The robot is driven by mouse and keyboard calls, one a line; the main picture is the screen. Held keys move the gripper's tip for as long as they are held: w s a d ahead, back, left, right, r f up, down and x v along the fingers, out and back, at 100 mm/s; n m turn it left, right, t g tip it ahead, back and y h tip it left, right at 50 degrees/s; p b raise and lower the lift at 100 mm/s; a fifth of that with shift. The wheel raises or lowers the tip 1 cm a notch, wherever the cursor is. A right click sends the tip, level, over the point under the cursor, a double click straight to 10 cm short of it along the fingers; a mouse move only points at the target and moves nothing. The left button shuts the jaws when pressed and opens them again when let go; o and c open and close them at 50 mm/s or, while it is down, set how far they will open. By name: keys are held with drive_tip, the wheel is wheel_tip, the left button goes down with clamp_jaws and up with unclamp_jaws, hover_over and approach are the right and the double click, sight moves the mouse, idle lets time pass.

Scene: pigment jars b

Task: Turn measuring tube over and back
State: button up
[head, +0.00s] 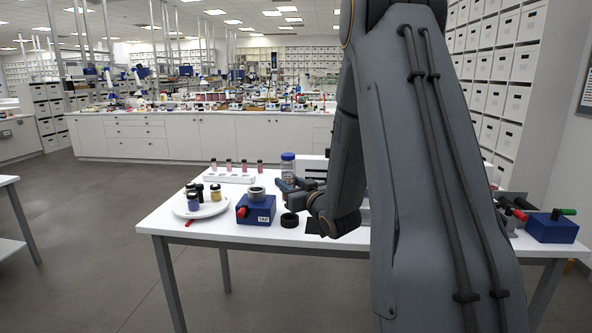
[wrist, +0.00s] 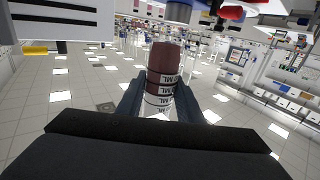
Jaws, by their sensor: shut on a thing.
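The measuring tube (wrist: 163,62) is between the fingers of my gripper (wrist: 159,105) in the wrist view, and the gripper is shut on it. Dark maroon shows in its upper part in that picture, and black "ML" marks and pale bands lie below. The wrist picture appears upside down, with ceiling lights low in it. In the head view my gripper (head: 285,186) is above the white table, beside a blue-lidded jar (head: 288,166). I cannot clearly make out the held tube there.
The white table (head: 185,247) holds a round white plate (head: 209,211) with several jars, a blue TAP box (head: 256,210), a black ring (head: 289,220) and a white rack (head: 229,177) with pink-filled vials. Another blue box (head: 551,228) stands at right. My arm hides the table's middle.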

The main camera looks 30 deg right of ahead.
drive_tip(key=r, duration=0.1)
drive_tip(key=d+r, duration=0.1)
drive_tip(key=d+h, duration=0.1)
drive_tip(key=shift+w+d+r+m, duration=0.25)
drive_tip(key=shift+r+m, duration=0.05)
drive_tip(key=shift+r, duration=0.1)
drive_tip(key=shift+d+r+n+b, duration=0.1)
drive_tip(key=shift+r+n+b, duration=0.1)
drive_tip(key=shift+n+b, duration=4.55)
drive_tip(key=shift+r+n+b, duration=0.15)
drive_tip(key=shift+n+b, duration=4.3)
drive_tip(key=shift+b, duration=0.45)
drive_tip(key=shift+d+r+n+b, duration=0.1)
drive_tip(key=shift+r+n+b, duration=0.1)
drive_tip(key=shift+n+b, duration=4.55)
drive_tip(key=shift+m, duration=0.25)
